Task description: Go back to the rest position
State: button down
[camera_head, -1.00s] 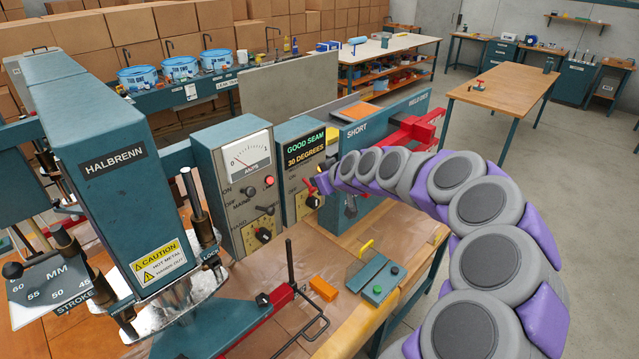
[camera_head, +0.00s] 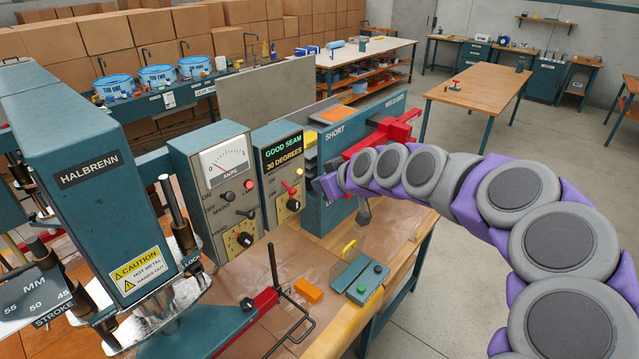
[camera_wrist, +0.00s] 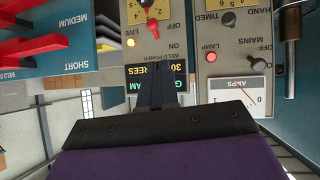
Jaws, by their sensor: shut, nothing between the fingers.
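My gripper (camera_head: 316,183) is at the end of my purple and grey arm, in front of the control panel with the lit sign (camera_head: 284,153) reading "GOOD SEAM 30 DEGREES". In the wrist view, my gripper (camera_wrist: 152,80) shows as dark fingers closed together, with nothing held. They cover part of the lit sign, and the picture is upside down. The weld power switch (camera_wrist: 152,24) with its red pointer is just beyond the fingertips. In the head view, the red switch lever (camera_head: 290,188) is left of the gripper, and a gap shows between them.
The teal Halbrenn press (camera_head: 75,130) fills the left. The amps meter panel (camera_head: 215,180) stands beside it. A button box (camera_head: 360,280) and an orange block (camera_head: 308,290) lie on the bench. Red levers (camera_head: 385,135) are behind my arm. Open floor lies to the right.

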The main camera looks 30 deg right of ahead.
dwell(0.3)
jog(key=s+a+f+n+g+y+b, duration=0.1)
jog(key=s+a+f+g, duration=0.2)
jog(key=s+a, duration=0.55)
jog(key=s+a+f+g+b, duration=0.1)
jog(key=s+a+f+g, duration=0.25)
jog(key=s+a, duration=0.5)
jog(key=s+a+f+m+g+h, duration=0.1)
jog(key=s+f+m+g, duration=0.1)
jog(key=s, duration=0.8)
jog(key=s+a+f+m+g+h+b, duration=0.1)
jog(key=s+f+g, duration=0.3)
jog(key=s, duration=0.6)
jog(key=shift+s+f+m+h, duration=0.15)
jog(key=shift+f+m+h, duration=0.15)
jog(key=shift+m+h, duration=0.15)
jog(key=shift+a, duration=0.15)
